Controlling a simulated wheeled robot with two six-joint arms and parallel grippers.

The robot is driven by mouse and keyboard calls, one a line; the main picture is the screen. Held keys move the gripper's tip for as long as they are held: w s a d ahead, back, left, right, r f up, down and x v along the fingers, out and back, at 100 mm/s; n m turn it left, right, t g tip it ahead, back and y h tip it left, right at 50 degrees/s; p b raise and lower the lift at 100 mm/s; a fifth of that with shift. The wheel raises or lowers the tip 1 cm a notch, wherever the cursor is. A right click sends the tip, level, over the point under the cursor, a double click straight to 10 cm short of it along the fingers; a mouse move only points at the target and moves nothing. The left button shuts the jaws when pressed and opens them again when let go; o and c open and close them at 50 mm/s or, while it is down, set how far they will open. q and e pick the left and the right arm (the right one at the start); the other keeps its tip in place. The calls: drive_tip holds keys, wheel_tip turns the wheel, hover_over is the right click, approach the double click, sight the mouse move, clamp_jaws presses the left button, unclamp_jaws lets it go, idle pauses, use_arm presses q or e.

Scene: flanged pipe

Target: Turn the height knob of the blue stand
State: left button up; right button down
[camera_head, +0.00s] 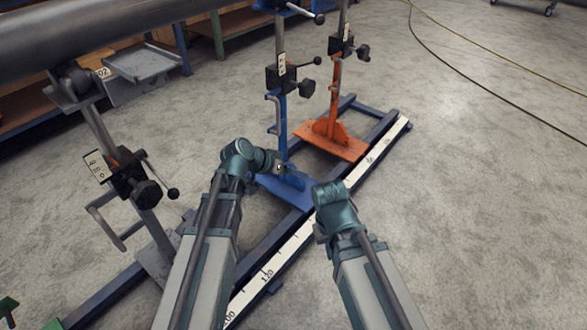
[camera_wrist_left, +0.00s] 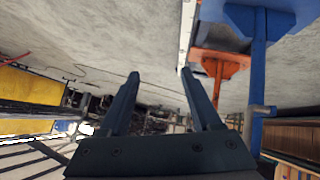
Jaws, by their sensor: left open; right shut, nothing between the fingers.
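The blue stand (camera_head: 282,112) is upright in the middle of the head view, on a blue foot plate. A black knob (camera_head: 307,88) sticks out to the right of its black clamp block, below a ball-ended lever (camera_head: 310,62). My left gripper (camera_head: 287,168) is low near the stand's foot, well below the knob and apart from it. In the left wrist view its two fingers (camera_wrist_left: 160,74) are open with nothing between them; the blue post (camera_wrist_left: 259,65) is right of them. My right gripper (camera_head: 335,207) is lower right of the blue stand, shut and empty; its fingertips are hardly visible.
An orange stand (camera_head: 334,110) is just behind the blue one. A grey stand (camera_head: 125,180) at left supports a large pipe (camera_head: 95,28). A dark rail with a white scale (camera_head: 297,240) runs along the floor. Bare floor (camera_head: 480,190) lies to the right.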

use_arm(q)
drive_tip(key=w+r+m+t+h, duration=0.2)
drive_tip(key=w+r+t+h, duration=0.15)
drive_tip(key=w+r, duration=0.55)
drive_tip(key=n+t, duration=0.1)
drive_tip(key=t, duration=0.5)
approach(307, 88)
drive_tip(key=w, duration=0.2)
drive_tip(key=shift+y, duration=0.45)
drive_tip(key=x, duration=1.3)
drive_tip(key=shift+w+d+r, duration=0.15)
drive_tip(key=shift+d+r, duration=0.05)
drive_tip(key=shift+r, duration=0.1)
clamp_jaws()
